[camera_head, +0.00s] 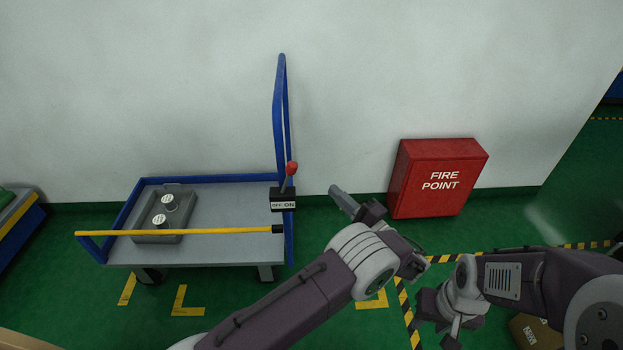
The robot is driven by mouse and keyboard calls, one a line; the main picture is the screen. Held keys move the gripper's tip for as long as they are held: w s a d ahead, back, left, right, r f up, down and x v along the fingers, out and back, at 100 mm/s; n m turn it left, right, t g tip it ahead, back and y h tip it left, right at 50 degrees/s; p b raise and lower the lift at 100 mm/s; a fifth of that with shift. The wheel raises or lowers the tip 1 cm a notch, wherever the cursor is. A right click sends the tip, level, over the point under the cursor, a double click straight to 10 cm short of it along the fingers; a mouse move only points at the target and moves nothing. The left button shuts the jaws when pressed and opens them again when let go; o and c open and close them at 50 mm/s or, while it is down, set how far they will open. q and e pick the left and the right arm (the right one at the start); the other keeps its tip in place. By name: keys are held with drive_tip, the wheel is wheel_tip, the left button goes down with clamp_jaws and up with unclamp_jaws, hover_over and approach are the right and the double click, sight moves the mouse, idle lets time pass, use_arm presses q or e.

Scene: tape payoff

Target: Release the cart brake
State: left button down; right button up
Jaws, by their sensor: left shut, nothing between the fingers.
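The cart (222,203) is a grey platform with blue rails and a tall blue push handle (279,110) at its right end. The brake lever (290,176) has a red knob and stands on a black box (283,205) marked OFF and ON. The lever leans to the right, toward the ON side. My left gripper (338,192) is shut and empty, to the right of the lever and apart from it. My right gripper (447,341) is low at the right; its fingers are too unclear to tell open from shut.
A yellow bar (180,232) runs along the cart's front. A red FIRE POINT box (436,178) stands by the wall. A cardboard box (532,332) is partly hidden at lower right.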

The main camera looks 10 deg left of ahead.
use_arm(q)
drive_tip(key=shift+s+d+f+m+t, duration=0.2)
drive_tip(key=shift+s+d+f+t, duration=0.1)
drive_tip(key=shift+d+f, duration=0.2)
drive_tip(key=shift+s+d+f+m+t, duration=0.2)
drive_tip(key=shift+s+d+f, duration=0.05)
drive_tip(key=shift+d+f, duration=0.25)
use_arm(e)
drive_tip(key=shift+s+f, duration=0.2)
drive_tip(key=shift+f, duration=0.4)
use_arm(q)
drive_tip(key=shift+r, duration=0.1)
drive_tip(key=s+a+b+x, duration=0.1)
drive_tip(key=s+x, duration=0.1)
drive_tip(key=x, duration=1)
drive_tip(key=shift+w+a+r+b, duration=0.15)
drive_tip(key=shift+a+b, duration=0.25)
drive_tip(key=shift+a, duration=0.25)
use_arm(e)
drive_tip(key=shift+f, duration=0.7)
use_arm(q)
drive_tip(key=shift+h, duration=0.3)
